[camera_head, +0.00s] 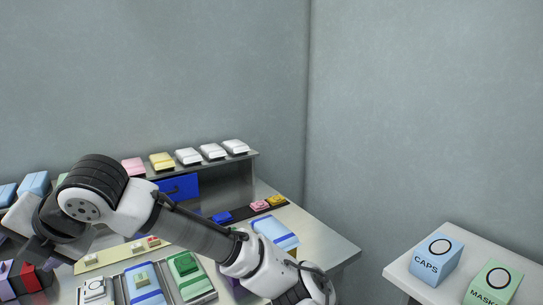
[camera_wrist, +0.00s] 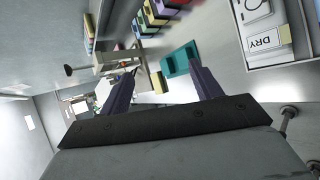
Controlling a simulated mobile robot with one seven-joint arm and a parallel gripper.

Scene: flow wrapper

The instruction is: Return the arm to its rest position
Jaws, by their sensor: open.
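My gripper (camera_wrist: 163,68) is open in the wrist view, its two dark fingers spread apart with nothing held between them. A teal block (camera_wrist: 175,66) lies on the surface beyond the fingertips, close to the right finger in the picture; I cannot tell the gap. In the head view my arm reaches from the bottom right across the bench (camera_head: 320,240) to the left, with its wrist end at the left edge. The fingertips cannot be made out there.
Trays with a blue packet (camera_head: 147,285) and a green packet (camera_head: 190,278) lie below my arm. A shelf of wrapped packs (camera_head: 212,152) stands behind. A side table (camera_head: 410,272) at right holds a CAPS box (camera_head: 437,262) and a MASKS box (camera_head: 494,285).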

